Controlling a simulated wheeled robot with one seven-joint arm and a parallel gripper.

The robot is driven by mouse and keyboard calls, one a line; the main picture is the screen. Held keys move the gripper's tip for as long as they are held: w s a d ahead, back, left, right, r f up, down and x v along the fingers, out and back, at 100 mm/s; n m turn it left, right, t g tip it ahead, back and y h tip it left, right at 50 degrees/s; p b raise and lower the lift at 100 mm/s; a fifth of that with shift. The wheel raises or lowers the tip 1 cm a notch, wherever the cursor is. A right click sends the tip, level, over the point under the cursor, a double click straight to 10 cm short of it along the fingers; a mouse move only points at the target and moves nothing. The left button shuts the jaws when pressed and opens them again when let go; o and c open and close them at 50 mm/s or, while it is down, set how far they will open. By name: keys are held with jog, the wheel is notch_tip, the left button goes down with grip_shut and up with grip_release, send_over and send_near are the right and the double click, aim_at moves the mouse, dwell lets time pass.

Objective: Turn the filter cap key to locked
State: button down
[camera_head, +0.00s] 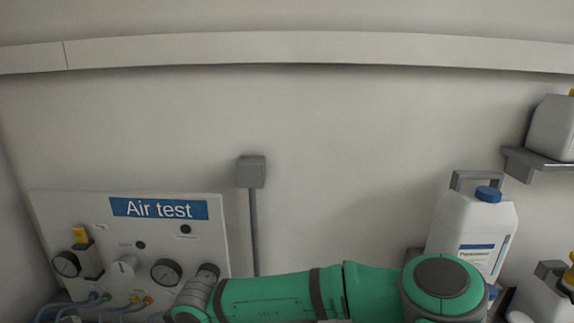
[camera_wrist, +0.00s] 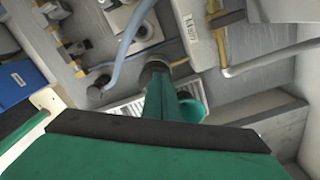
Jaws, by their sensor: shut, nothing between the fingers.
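I cannot pick out a filter cap key for certain in either view. In the wrist view, my gripper (camera_wrist: 157,72) appears as a narrow green part with a dark end, reaching out from the large green housing at the bottom. It is shut, with nothing seen held in it. Its end overlaps a grey surface with pipes and fittings; whether it touches anything cannot be told. In the head view, my green arm crosses the bottom, and the gripper itself is out of sight.
A white jug (camera_head: 455,222) stands at right, below a wall shelf (camera_head: 535,164). A blue hose (camera_wrist: 121,50) and brass fittings lie near my gripper. The middle wall is mostly bare.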

jog(key=shift+w+a, duration=0.1)
jog(key=shift+w+a, duration=0.15)
jog(key=shift+w, duration=0.05)
jog(key=shift+r, duration=0.1)
notch_tip(320, 180, up, 6)
jog(key=shift+f, duration=0.1)
dwell(0.4)
jog(key=shift+a, duration=0.1)
